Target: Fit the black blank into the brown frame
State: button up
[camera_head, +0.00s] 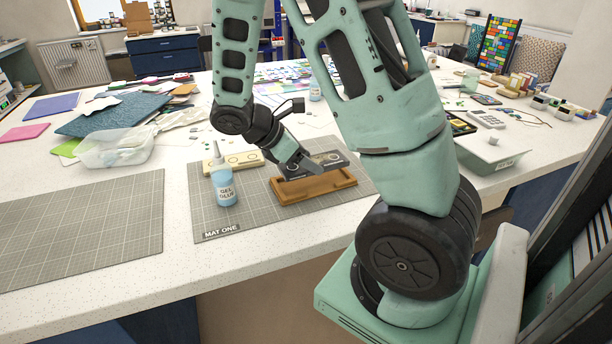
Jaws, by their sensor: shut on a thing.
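The brown frame (316,193) lies on the grey mat labelled MAT ONE (262,222). My gripper (309,166) reaches down from the upper left and is shut on the black blank (330,160), a flat dark piece with round marks on its top. The blank is over the far part of the frame and looks slightly tilted. I cannot tell whether it touches the frame's rim. The gripper's jaws and the blank hide part of the frame's opening.
A GEL GLUE bottle (225,186) stands left of the frame. A pale yellow piece with round marks (236,161) lies behind it. A clear plastic tub (118,148) stands farther left. A second mat (80,225) at the left is bare. My arm hides part of the table's right side.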

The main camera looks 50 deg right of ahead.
aim_at(306, 184)
jog(key=shift+f, duration=1.95)
jog(key=shift+f, duration=0.1)
jog(key=o, duration=1.3)
jog(key=shift+c, duration=0.2)
jog(key=v, duration=1.2)
jog(key=s+a+m+t+y, duration=0.1)
jog(key=s+a+y, duration=0.1)
jog(key=s+a, duration=0.3)
jog(key=s+a+m+t+y, duration=0.2)
jog(key=s+a, duration=0.4)
jog(key=a, duration=0.7)
jog(key=s+a+m+t+y, duration=0.1)
jog(key=s+a+y, duration=0.3)
jog(key=a, duration=0.6)
jog(key=shift+s+r, duration=0.25)
jog(key=shift+s, duration=0.45)
